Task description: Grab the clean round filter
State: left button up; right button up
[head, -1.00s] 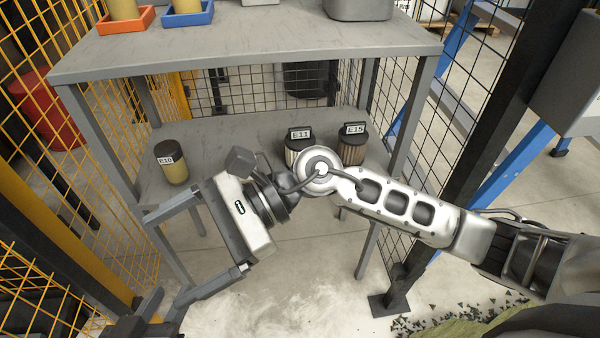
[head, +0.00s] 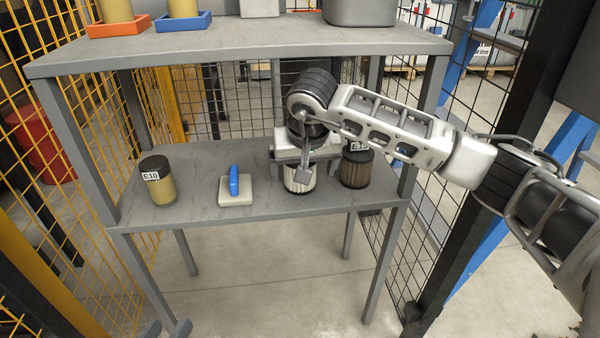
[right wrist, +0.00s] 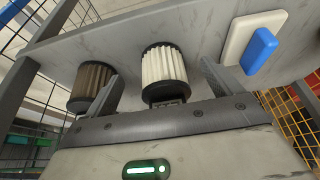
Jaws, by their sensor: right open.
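The clean round filter, with white pleats and a dark cap (head: 299,182), stands upright on the lower shelf, partly hidden by my right gripper (head: 303,158). In the right wrist view the white filter (right wrist: 164,68) sits between the two spread fingers of the right gripper (right wrist: 161,76); I cannot tell whether they touch it. A brown, dirty-looking round filter (head: 355,170) stands just right of it, its label partly covered.
A yellow canister labelled E10 (head: 158,184) and a white block with a blue handle (head: 236,190) stand left on the lower shelf (head: 205,208). Mesh fencing and a black post (head: 470,200) stand on the right.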

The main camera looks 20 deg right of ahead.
jog(key=shift+w+d, duration=0.1)
jog(key=shift+w, duration=0.5)
jog(key=shift+w+d+f+b, duration=0.15)
jog(key=shift+w+f+b, duration=0.1)
jog(key=shift+w, duration=0.4)
jog(key=shift+w+d+f+b, duration=0.2)
jog(key=shift+w+b, duration=0.1)
jog(key=shift+w, duration=0.35)
jog(key=shift+w+d+f+b, duration=0.15)
jog(key=shift+w+b, duration=0.1)
jog(key=shift+w, duration=0.4)
jog(key=c, duration=1.1)
